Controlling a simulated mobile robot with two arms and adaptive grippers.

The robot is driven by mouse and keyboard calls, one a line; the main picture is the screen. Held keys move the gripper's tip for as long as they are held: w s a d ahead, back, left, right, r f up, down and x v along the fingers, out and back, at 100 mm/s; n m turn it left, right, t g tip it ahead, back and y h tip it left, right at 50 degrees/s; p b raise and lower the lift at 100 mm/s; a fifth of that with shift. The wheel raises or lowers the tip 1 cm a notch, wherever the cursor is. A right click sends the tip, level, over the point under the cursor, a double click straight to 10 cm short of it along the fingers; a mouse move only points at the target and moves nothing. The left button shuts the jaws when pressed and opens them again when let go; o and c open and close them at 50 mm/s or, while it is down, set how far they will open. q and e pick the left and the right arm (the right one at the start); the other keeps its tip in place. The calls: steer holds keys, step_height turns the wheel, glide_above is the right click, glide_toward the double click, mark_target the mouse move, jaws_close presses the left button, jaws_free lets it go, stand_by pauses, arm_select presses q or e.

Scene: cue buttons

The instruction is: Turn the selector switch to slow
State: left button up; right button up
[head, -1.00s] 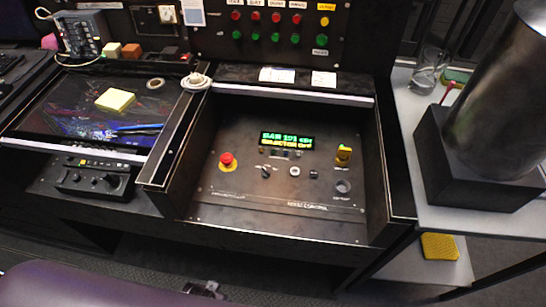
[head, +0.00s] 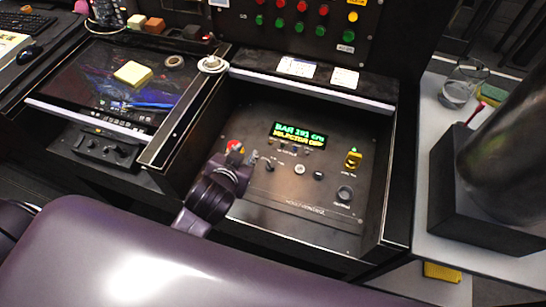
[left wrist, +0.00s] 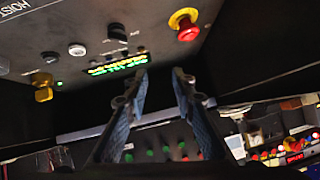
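The selector switch is a small black knob (head: 270,165) on the sloped control panel, just right of my left gripper in the head view. Its black knob also shows near the top of the left wrist view (left wrist: 117,33). The panel's green and yellow display (head: 298,136) has a second line that seems to read SELECTOR OFF. My left gripper (head: 247,160) is over the panel's left part, partly covering the red emergency stop (head: 235,146). In the left wrist view its two fingers (left wrist: 161,74) are apart with nothing between them. My right gripper is out of view.
A white button (head: 299,169), a yellow switch (head: 353,160) and a dark round knob (head: 345,193) share the panel. Raised side walls enclose it. A grey cylinder on a black block (head: 470,205) stands at the right.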

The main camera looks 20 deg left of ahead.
arm_select(q)
steer(key=w+d+r+m+t+h, duration=0.35)
steer(key=w+d+r, duration=0.2)
steer(key=r, duration=0.35)
steer(key=w+d+r+m+t+h, duration=0.2)
steer(key=w+d+r+t, duration=0.35)
steer(key=r, duration=0.45)
steer(key=s+d+r+m+g+h, duration=0.1)
steer(key=d+r+m+h, duration=0.55)
steer(key=d, duration=0.25)
steer(key=s+d+f+m+g+h, duration=0.3)
steer(key=s+d+m+g+h, duration=0.35)
steer(key=d+m+g, duration=0.4)
steer(key=m+g+y, duration=0.3)
steer(key=g+y, duration=0.5)
steer(key=y, duration=0.9)
glide_above(270, 164)
steer(key=f, duration=2.4)
steer(key=shift+w+d, duration=0.1)
steer(key=shift+d, duration=0.15)
steer(key=shift+a+f+y, duration=0.15)
steer(key=shift+a+y, duration=0.1)
steer(key=shift+a, duration=0.05)
step_height(270, 164, down, 8)
steer(key=shift+r+p, duration=0.25)
steer(key=shift+p, duration=0.45)
